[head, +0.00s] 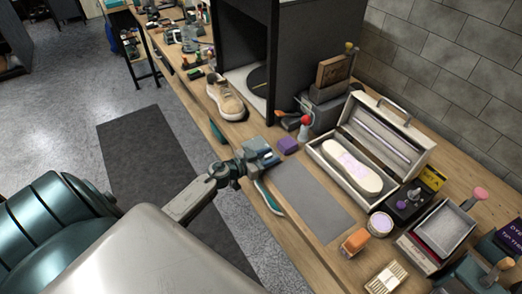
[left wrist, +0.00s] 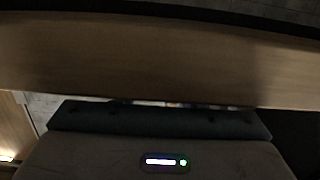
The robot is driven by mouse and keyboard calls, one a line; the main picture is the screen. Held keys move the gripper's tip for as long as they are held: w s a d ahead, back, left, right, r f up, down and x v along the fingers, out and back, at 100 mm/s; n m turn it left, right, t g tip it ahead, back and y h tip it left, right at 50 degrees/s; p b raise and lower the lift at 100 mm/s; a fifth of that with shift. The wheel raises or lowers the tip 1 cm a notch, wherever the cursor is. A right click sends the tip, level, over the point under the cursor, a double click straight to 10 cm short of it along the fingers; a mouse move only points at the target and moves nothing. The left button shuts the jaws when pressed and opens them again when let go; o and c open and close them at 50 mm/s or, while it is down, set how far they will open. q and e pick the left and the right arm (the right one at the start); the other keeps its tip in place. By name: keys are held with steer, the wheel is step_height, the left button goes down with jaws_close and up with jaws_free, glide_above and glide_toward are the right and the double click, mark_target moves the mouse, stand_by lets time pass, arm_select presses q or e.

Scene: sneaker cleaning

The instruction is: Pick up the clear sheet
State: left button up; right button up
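I cannot make out a clear sheet for certain. A pale, glossy sole-shaped object with pinkish patches (head: 352,168) lies in the open white box (head: 322,163); I cannot tell whether a clear film covers it. A flat grey mat (head: 312,200) lies on the bench to the left of that box. My left gripper (head: 268,157) is at the bench's front edge, by the mat's far left corner, apart from the white box. Its fingers are too small to read in the head view and do not show in the left wrist view. My right gripper is not in view.
A purple block (head: 288,145) and a red-topped bottle (head: 304,127) stand close beyond my left gripper. A tan shoe (head: 225,98) sits farther along the bench. An orange block (head: 355,241), a round tin (head: 380,224) and a grey tray (head: 444,229) crowd the right. The mat is bare.

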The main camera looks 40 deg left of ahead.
arm_select(q)
jaws_close()
